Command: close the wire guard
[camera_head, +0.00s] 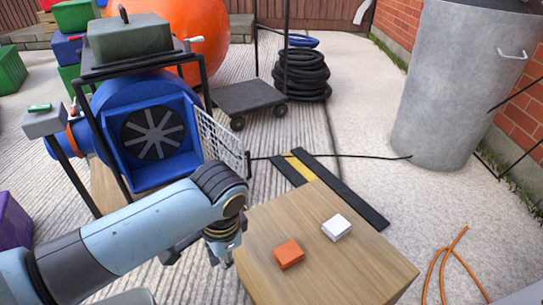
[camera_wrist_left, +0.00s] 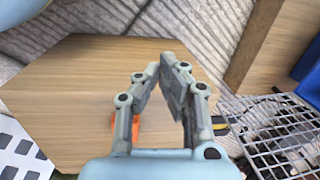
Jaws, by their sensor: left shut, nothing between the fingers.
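The wire guard (camera_head: 222,143) is a pale grid panel standing swung out from the right side of the blue blower's square opening (camera_head: 155,140). The opening is uncovered and the dark fan (camera_head: 152,134) shows inside it. In the left wrist view the guard (camera_wrist_left: 272,128) shows at the lower right, apart from the fingers. My left gripper (camera_head: 222,256) points down at the left edge of the wooden box, in front of and below the guard. In the left wrist view its fingers (camera_wrist_left: 162,72) meet at the tips, shut and empty. My right gripper is out of view.
The wooden box (camera_head: 330,270) carries an orange block (camera_head: 288,254) and a white block (camera_head: 336,227). A black frame (camera_head: 88,135) stands around the blower. A cable (camera_head: 340,156) runs to the grey drum (camera_head: 455,85). A dark flat trolley (camera_head: 248,97) stands behind.

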